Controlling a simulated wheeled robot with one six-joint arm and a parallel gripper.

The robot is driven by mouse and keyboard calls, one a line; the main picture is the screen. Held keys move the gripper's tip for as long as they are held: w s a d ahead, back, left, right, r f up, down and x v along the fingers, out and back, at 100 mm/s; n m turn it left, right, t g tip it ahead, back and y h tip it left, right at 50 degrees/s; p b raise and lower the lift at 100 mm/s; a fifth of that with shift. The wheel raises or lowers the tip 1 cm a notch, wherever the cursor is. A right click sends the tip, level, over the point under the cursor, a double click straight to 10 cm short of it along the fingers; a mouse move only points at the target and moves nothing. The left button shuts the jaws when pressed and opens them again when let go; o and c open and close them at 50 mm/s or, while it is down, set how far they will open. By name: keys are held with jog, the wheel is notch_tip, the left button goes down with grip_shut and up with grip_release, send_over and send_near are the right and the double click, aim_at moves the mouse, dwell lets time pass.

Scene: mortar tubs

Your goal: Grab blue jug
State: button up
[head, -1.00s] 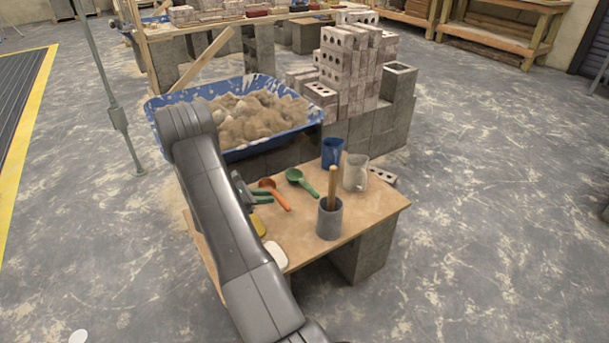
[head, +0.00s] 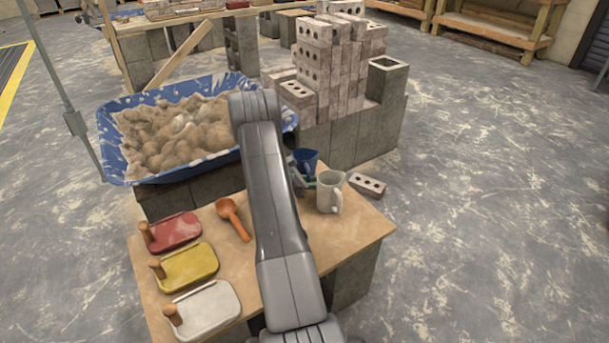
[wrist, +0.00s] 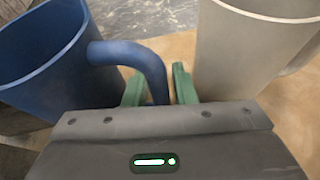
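The blue jug (head: 306,158) stands at the table's back edge, partly hidden by my arm in the head view. In the wrist view the blue jug (wrist: 45,60) fills the left side, its handle (wrist: 143,62) pointing right and curving down between my green fingers. My gripper (wrist: 160,88) is open around the handle, with a finger on each side and a small gap showing on the right. In the head view my gripper (head: 303,180) is mostly hidden, between the blue jug and the beige jug (head: 328,194). The beige jug also stands close to the right finger (wrist: 240,50).
Red (head: 175,231), yellow (head: 190,267) and white (head: 208,308) floats and an orange scoop (head: 233,218) lie on the table's left. The blue tub of mortar (head: 118,172) and stacked bricks (head: 340,65) stand behind. A loose brick (head: 367,185) lies past the back-right edge.

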grip_shut()
jog(key=shift+r, duration=0.1)
